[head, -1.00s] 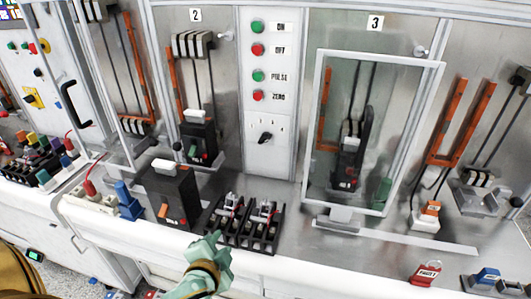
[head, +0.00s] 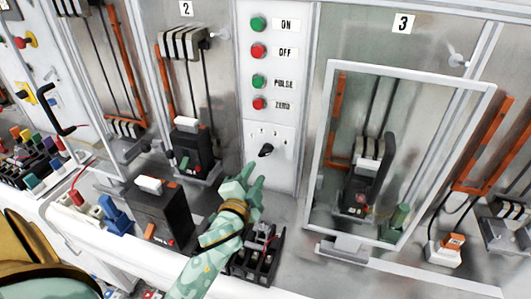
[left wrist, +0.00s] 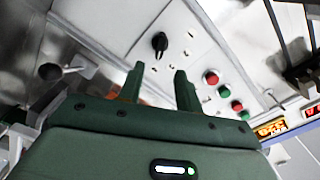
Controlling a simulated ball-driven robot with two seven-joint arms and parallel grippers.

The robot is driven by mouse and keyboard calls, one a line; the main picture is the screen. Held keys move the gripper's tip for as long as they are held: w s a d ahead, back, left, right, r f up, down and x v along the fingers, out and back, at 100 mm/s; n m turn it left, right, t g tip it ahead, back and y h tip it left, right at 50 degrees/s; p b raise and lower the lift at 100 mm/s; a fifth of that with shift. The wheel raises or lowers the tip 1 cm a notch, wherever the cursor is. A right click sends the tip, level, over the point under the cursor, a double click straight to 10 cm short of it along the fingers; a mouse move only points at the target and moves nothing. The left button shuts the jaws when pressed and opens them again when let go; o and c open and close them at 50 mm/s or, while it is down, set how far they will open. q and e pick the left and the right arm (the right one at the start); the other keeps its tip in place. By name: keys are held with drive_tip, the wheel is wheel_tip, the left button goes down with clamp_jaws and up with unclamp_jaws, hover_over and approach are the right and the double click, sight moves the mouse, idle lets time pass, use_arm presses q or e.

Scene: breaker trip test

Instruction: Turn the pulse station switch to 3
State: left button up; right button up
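The pulse station switch (head: 266,150) is a small black rotary knob on the white panel, below the ON, OFF, PULSE and ZERO buttons. Small position marks sit around it, too small to read for its setting. In the left wrist view the knob (left wrist: 160,43) lies beyond the fingertips. My left gripper (head: 254,177) is just below the knob in the head view, apart from it. In the left wrist view its two fingers (left wrist: 159,78) stand apart with nothing between them. My right gripper is in neither view.
A black breaker (head: 158,212) stands on the bench left of my left arm. Black terminal holders (head: 262,262) lie beneath my forearm. A framed clear door (head: 327,130) covers bay 3 on the right. A black breaker (head: 192,152) sits in bay 2.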

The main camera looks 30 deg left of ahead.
sight(265, 155)
use_arm(q)
drive_tip(key=x, duration=0.9)
drive_tip(key=shift+w+a, duration=0.1)
clamp_jaws()
